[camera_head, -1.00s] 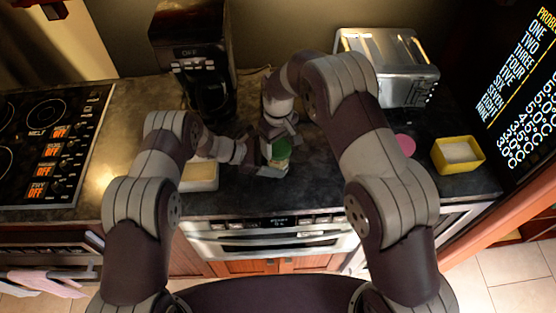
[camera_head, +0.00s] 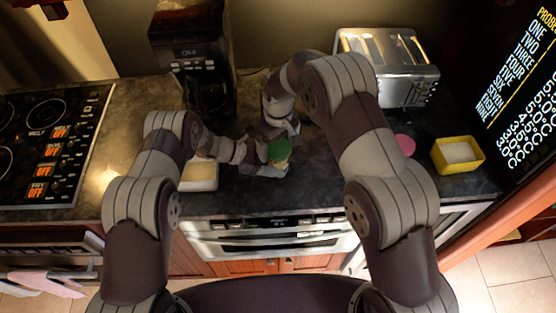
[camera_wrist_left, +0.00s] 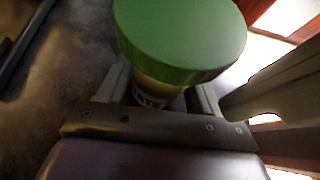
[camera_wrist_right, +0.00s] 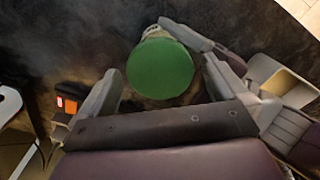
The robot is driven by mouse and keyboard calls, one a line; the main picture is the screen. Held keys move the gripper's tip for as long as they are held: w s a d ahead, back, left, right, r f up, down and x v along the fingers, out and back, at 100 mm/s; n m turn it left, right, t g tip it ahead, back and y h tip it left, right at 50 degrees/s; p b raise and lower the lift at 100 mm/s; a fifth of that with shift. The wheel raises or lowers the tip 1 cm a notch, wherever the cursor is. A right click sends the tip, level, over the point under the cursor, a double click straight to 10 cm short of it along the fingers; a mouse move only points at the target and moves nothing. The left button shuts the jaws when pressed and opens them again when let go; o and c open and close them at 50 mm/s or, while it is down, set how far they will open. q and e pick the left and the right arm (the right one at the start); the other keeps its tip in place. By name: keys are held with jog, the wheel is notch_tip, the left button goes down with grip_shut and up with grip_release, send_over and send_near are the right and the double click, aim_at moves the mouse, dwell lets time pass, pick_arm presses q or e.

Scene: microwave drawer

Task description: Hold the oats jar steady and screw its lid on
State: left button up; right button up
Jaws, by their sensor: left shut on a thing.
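The oats jar (camera_head: 281,163) stands on the dark counter, with a green lid (camera_head: 279,150) on its top. The lid looks about level in the left wrist view (camera_wrist_left: 180,35), but I cannot tell how tightly it sits. My left gripper (camera_wrist_left: 163,98) is shut on the jar's body below the lid and hides most of it. My right gripper (camera_wrist_right: 162,66) is open, its fingers spread to either side of the lid (camera_wrist_right: 160,68) in the right wrist view. It looks apart from the lid, on its far side in the head view.
A pale open container (camera_head: 199,176) stands left of the jar. A coffee maker (camera_head: 195,60) and a toaster (camera_head: 388,65) stand at the back. A pink disc (camera_head: 405,145) and a yellow container (camera_head: 457,154) lie to the right. The counter's front edge is close.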

jog(key=c, duration=1.2)
jog(key=m, duration=0.5)
jog(key=shift+c, duration=0.2)
jog(key=m, duration=0.8)
jog(key=shift+m, duration=0.4)
jog(key=m, duration=0.4)
jog(key=shift+m, duration=0.3)
jog(key=o, duration=1.1)
